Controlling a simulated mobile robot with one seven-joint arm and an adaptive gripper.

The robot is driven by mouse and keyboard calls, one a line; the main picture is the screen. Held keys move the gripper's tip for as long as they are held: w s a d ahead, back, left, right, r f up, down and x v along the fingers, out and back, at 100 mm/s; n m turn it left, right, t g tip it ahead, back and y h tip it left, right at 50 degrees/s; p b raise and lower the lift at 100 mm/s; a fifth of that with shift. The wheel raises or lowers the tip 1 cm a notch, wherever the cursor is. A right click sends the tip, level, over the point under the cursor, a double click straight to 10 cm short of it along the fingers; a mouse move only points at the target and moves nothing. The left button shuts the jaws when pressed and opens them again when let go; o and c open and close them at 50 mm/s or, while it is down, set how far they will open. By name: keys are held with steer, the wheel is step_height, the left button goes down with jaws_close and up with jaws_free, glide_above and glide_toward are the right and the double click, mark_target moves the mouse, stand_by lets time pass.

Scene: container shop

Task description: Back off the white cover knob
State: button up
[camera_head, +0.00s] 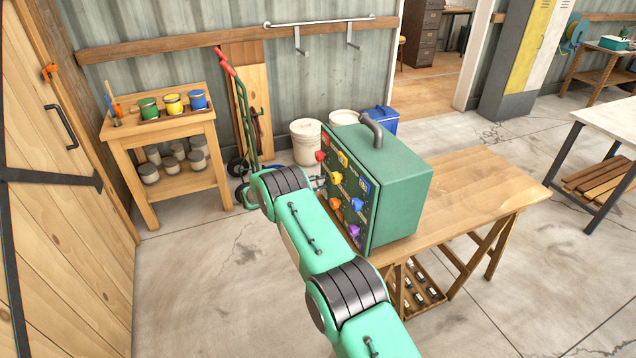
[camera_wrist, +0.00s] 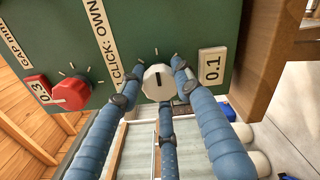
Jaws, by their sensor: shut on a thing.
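The white cover knob (camera_wrist: 158,82) sits on the dark green panel (camera_wrist: 170,25) in the wrist view. It is a pale, faceted knob with a dark slot mark, and small tick marks surround it. My gripper (camera_wrist: 156,84) has blue ribbed fingers closed around the knob, with fingertips at its sides and lower edge. A "0.1" label (camera_wrist: 212,68) is right of the knob. In the head view the green box (camera_head: 400,190) stands on the wooden table, and I cannot make out the white knob there.
A red knob (camera_wrist: 72,94) with a red "0.3" label is left of the fingers. Several coloured knobs, such as a blue one (camera_head: 357,204), line the panel in the head view. The wooden table (camera_head: 480,190) has bare room right of the box. Buckets (camera_head: 305,140) stand behind.

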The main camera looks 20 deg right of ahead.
steer(key=shift+s+f+n, duration=0.1)
steer(key=shift+n, duration=0.2)
steer(key=n, duration=0.3)
steer(key=shift+n, duration=2.6)
steer(key=o, duration=1.2)
steer(key=shift+a, duration=0.1)
steer(key=a, duration=1.1)
steer(key=shift+a, duration=0.4)
